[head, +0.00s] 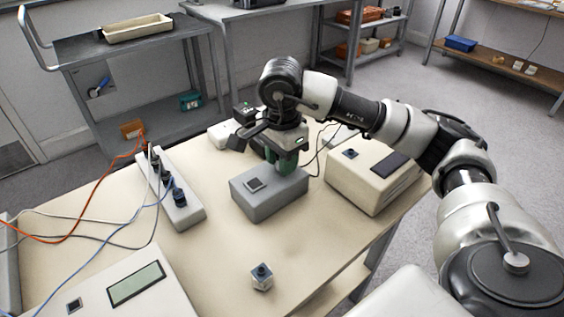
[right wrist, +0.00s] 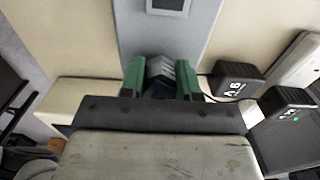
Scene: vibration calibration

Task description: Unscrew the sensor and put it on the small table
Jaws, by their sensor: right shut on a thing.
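My right gripper (head: 286,163) points down at the far end of a grey block (head: 270,206) on the beige table. Its green fingers (right wrist: 161,82) are shut on a small grey angular piece (right wrist: 163,68), which looks like the sensor; in the head view the gripper hides it. In the right wrist view the piece is at the end of the grey block (right wrist: 178,32); I cannot tell if it is still screwed in. A similar small metal cube with a dark top (head: 262,280) stands apart near the table's front. My left gripper is not in view.
A power strip (head: 176,199) with plugs and cables lies on the left of the table. A light box with a display (head: 135,284) is front left, another box (head: 373,180) right. A grey trolley (head: 125,44) with a tray stands behind. The table's front middle is mostly clear.

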